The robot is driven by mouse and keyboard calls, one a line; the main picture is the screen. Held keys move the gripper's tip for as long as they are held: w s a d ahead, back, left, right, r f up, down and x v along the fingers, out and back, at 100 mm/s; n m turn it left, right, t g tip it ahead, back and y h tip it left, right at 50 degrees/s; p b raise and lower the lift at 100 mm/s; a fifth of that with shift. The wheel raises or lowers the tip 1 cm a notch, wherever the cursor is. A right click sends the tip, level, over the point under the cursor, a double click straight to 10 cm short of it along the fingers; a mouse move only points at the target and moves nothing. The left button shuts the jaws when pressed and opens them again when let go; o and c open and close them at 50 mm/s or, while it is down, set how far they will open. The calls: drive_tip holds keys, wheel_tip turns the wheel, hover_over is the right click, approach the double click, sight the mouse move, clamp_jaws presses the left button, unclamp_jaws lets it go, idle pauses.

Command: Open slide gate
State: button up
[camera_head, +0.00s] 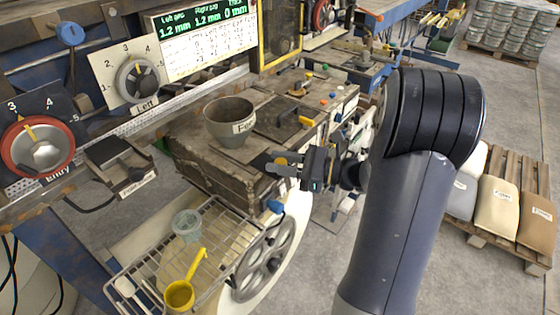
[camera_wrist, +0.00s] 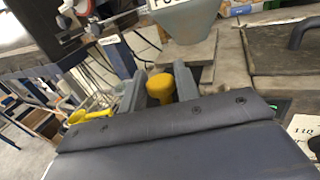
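The grey funnel-shaped feed hopper (camera_head: 229,122) stands on the worn metal bench block, and its lower part shows at the top of the wrist view (camera_wrist: 188,22). A yellow knob (camera_wrist: 159,84), seemingly the slide gate's handle, sits just below the hopper in the wrist view. My gripper (camera_head: 281,163) is at the block's right front edge, low and right of the hopper. In the wrist view its two grey fingers (camera_wrist: 159,92) stand on either side of the knob. I cannot tell whether they press on it. The gate plate itself is hidden.
A wire rack (camera_head: 215,235) with a cup (camera_head: 187,225) and a yellow scoop (camera_head: 181,294) sits front left, beside a grey handwheel (camera_head: 264,262). Entry (camera_head: 38,147) and left (camera_head: 138,81) dials are on the left.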

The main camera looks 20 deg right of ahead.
drive_tip(key=o, duration=0.3)
drive_tip(key=b+v, duration=0.2)
drive_tip(key=v, duration=0.9)
drive_tip(key=shift+a, duration=0.15)
drive_tip(key=p+x, duration=0.2)
drive_tip(key=x, duration=0.9)
drive_tip(key=shift+w+a, duration=0.15)
drive_tip(key=shift+w, duration=0.2)
drive_tip(key=shift+w+a, duration=0.55)
drive_tip(key=shift+w, duration=0.25)
